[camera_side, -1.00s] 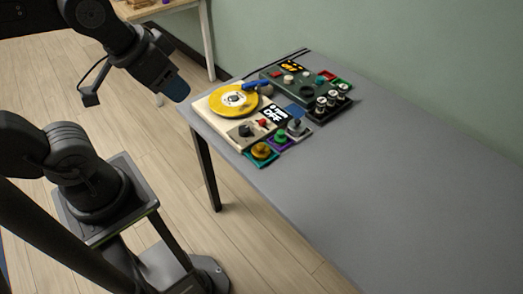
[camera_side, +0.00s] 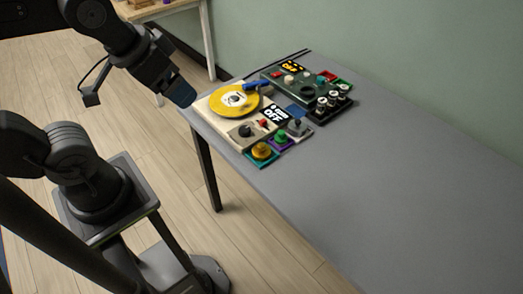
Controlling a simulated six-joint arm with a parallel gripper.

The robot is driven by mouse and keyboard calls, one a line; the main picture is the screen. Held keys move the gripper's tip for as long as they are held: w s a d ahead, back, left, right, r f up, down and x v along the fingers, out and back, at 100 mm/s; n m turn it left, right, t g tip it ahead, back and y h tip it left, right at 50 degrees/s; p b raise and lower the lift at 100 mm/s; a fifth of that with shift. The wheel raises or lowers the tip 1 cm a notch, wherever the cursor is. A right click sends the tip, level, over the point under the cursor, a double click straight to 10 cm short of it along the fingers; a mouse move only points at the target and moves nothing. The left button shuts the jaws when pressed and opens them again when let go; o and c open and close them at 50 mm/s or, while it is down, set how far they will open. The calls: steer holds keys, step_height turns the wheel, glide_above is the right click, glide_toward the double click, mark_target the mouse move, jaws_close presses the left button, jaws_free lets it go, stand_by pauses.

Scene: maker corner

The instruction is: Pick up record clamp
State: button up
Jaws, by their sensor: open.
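My gripper (camera_side: 182,94) is in the air at the upper left, beyond the table's left corner. It is open, and nothing shows between its fingers. It is left of a cream turntable (camera_side: 217,118) with a yellow record (camera_side: 222,101) on it, and apart from it. I cannot tell for sure which small piece is the record clamp. Candidates are a grey knob-like piece (camera_side: 297,127) on a grey square and several silver-topped pieces in a black tray (camera_side: 318,119) right of the turntable.
The grey table (camera_side: 400,190) is clear on its right side. A wall (camera_side: 400,50) stands behind.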

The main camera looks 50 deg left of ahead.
steer(key=shift+o, duration=0.3)
steer(key=n+g, duration=0.6)
steer(key=n, duration=0.9)
glide_above(262, 145)
step_height(262, 145, down, 18)
steer(key=f, duration=0.8)
steer(key=shift+s+a+f, duration=0.15)
steer(key=shift+s+f, duration=0.2)
steer(key=shift+f, duration=0.05)
steer(key=shift+w+f, duration=0.15)
steer(key=shift+f, duration=1.2)
steer(key=shift+w+f, duration=0.15)
steer(key=shift+f, duration=1.15)
steer(key=shift+c, duration=0.3)
steer(key=c, duration=1.1)
